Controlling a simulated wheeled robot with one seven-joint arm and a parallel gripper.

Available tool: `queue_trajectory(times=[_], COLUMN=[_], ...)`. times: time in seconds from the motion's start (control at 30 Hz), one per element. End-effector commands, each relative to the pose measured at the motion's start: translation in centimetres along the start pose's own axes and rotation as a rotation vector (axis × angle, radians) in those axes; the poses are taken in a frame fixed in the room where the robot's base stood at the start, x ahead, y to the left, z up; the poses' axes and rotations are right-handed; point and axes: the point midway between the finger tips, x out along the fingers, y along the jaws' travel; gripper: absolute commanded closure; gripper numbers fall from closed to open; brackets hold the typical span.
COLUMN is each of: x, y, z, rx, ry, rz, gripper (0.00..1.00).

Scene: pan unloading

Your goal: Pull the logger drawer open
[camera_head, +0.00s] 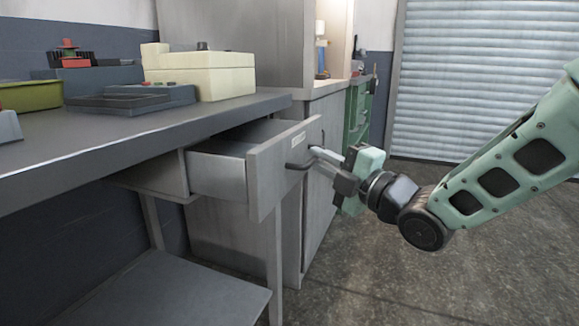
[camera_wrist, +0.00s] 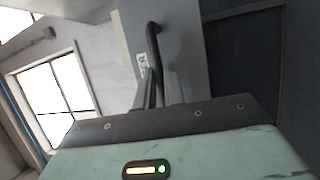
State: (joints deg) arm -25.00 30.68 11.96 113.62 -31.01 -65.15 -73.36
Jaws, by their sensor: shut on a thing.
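The logger drawer (camera_head: 220,170) under the grey workbench stands partly open, its front panel (camera_head: 262,185) well out from the bench. A small white label is on the front, above a dark bar handle (camera_head: 297,166). My gripper (camera_head: 318,155) is at the drawer front from the right, its fingers shut on the handle. In the wrist view the dark handle (camera_wrist: 152,32) runs down between the fingers (camera_wrist: 150,90), and the label shows beside it. The exact contact of the fingertips is small and partly hidden.
The workbench top (camera_head: 150,130) carries a cream box (camera_head: 200,75), a dark grey device (camera_head: 130,100) and a green tray (camera_head: 30,95). A grey cabinet (camera_head: 318,120) and a green cabinet (camera_head: 355,115) stand behind. A low shelf (camera_head: 165,290) is below. The floor at the right is clear.

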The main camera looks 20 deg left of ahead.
Motion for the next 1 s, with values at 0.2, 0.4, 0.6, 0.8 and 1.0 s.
queue_trajectory(times=[0.2,0.4,0.6,0.8,1.0], x=[-5.5,-8.5,-9.8,-9.9,-9.9], y=[0.8,1.5,1.8,1.9,1.9], z=[2.4,3.6,4.1,4.2,4.2], rx=[-0.002,0.000,0.000,0.001,0.001], ry=[-0.004,-0.003,-0.002,-0.001,-0.002], rz=[-0.002,-0.001,-0.003,-0.003,-0.003], gripper=[1.00,1.00,1.00,1.00,0.81])
